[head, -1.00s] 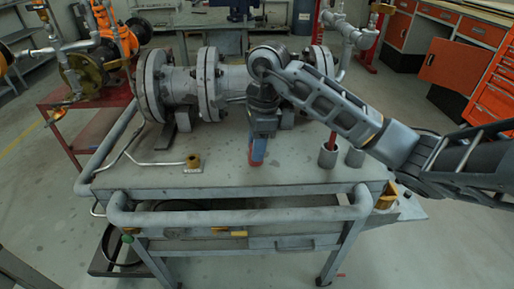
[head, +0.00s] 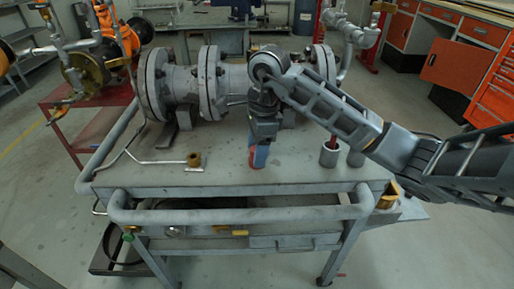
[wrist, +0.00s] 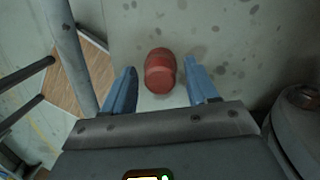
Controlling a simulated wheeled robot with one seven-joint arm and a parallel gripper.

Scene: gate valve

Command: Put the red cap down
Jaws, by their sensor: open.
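The red cap (wrist: 160,72) is a short rounded cylinder on the grey bench top, seen in the wrist view between my two blue fingers. A gap shows on each side of it, so the fingers do not touch it there. My gripper (wrist: 161,82) is open around the cap. In the head view my gripper (head: 259,157) points down at the front middle of the bench, and only a sliver of red shows beside the blue fingers.
The grey bench (head: 225,180) carries a large flanged pipe valve (head: 210,85) behind my gripper. Two grey cylinders (head: 329,156) stand to the right, one with a red rod. Bare bench lies between them.

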